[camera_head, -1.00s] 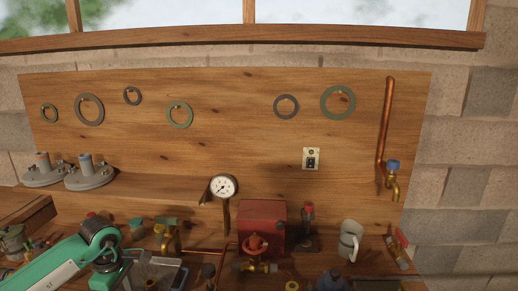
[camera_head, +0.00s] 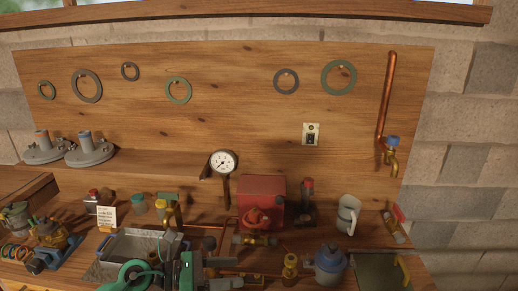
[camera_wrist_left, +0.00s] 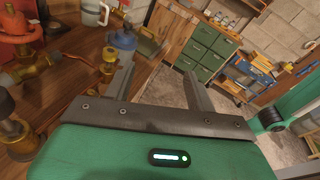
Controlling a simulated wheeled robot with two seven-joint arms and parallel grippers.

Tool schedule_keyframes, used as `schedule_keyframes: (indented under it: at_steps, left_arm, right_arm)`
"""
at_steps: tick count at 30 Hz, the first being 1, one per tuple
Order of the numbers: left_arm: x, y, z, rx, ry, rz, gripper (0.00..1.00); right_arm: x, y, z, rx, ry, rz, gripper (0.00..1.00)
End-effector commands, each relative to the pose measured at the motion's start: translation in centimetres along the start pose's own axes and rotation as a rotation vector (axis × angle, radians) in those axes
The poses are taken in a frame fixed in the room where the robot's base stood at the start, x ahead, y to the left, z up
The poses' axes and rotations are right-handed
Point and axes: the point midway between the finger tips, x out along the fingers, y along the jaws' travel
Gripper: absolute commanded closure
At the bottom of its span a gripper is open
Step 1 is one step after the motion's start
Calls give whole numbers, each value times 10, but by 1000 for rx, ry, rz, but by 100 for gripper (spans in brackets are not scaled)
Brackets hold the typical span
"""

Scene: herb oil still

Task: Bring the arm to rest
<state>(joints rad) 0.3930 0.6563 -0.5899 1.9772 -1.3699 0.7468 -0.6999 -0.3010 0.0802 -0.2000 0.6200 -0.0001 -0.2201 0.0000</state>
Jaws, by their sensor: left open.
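My left gripper (camera_head: 230,272) is low at the bottom edge of the head view, its fingers pointing right over the front of the bench. In the left wrist view its two dark fingers (camera_wrist_left: 158,78) are spread apart with nothing between them. My green arm is partly cut off by the bottom edge of the head view. My right gripper is in neither view.
A grey metal tray (camera_head: 140,243) lies just behind my left arm. A blue-topped pot (camera_head: 329,265), brass valve (camera_head: 255,239), red box (camera_head: 262,198) and white mug (camera_head: 348,214) stand nearby. Green drawers (camera_wrist_left: 207,50) and open floor show beyond the bench.

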Motion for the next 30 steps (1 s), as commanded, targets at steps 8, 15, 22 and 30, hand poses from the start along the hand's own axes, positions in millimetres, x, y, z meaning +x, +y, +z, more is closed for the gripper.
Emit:
schedule_keyframes:
  at_steps: [8,15,22,30]
  left_arm:
    - [-17,-6,56,-550,-605,106,44]
    - [-73,23,41,-1096,-1051,262,44]
    - [-127,35,-38,-1644,-1410,483,44]
    - [-165,-14,-167,-2257,-1718,866,44]
  right_arm:
    - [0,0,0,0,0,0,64]
    - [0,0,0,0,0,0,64]
    - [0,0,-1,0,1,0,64]
    - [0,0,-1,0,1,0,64]
